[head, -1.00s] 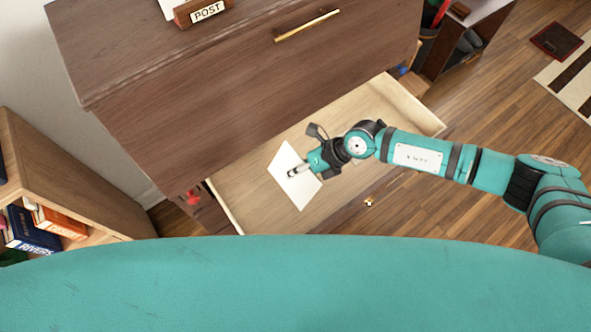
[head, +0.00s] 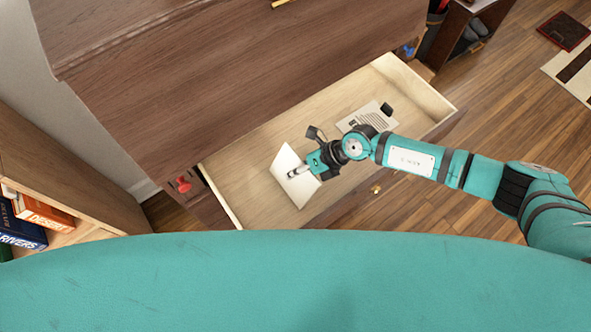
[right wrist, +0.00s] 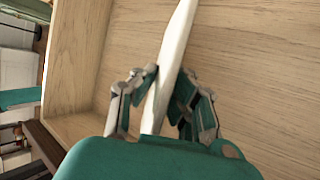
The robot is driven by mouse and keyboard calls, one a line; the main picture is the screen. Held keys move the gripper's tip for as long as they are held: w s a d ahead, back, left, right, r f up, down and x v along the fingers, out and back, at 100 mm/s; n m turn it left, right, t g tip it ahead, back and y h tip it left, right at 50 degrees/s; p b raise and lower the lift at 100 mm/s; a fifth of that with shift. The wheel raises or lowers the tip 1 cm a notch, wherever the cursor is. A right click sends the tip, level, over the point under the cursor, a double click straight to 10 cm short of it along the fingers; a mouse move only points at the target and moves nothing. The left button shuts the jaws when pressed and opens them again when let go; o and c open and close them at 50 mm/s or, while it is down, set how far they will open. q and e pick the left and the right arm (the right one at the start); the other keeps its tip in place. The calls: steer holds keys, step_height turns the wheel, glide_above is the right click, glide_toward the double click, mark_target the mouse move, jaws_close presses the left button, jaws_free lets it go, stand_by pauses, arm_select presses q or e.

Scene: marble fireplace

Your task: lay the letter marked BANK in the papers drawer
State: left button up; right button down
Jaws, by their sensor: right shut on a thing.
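My right gripper (head: 300,172) is shut on a white letter (head: 287,168) and holds it over the open wooden drawer (head: 246,178). In the right wrist view the letter (right wrist: 172,62) is almost edge-on between the fingers (right wrist: 160,95), with the pale drawer floor (right wrist: 255,70) beneath. I cannot tell whether it touches the floor. No marking on the letter is readable. A printed sheet (head: 362,117) lies in the drawer behind my right arm, with a small black thing (head: 387,109) at its corner. My left gripper is out of view.
The dark wooden cabinet front (head: 190,90) rises behind the drawer. A red knob-like thing (head: 183,184) is left of the drawer. A bookshelf (head: 75,165) with several books stands at far left. The drawer's left part is clear.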

steer(key=shift+f, duration=0.5)
steer(key=c, duration=1.4)
jaws_free()
steer(key=v, duration=1.2)
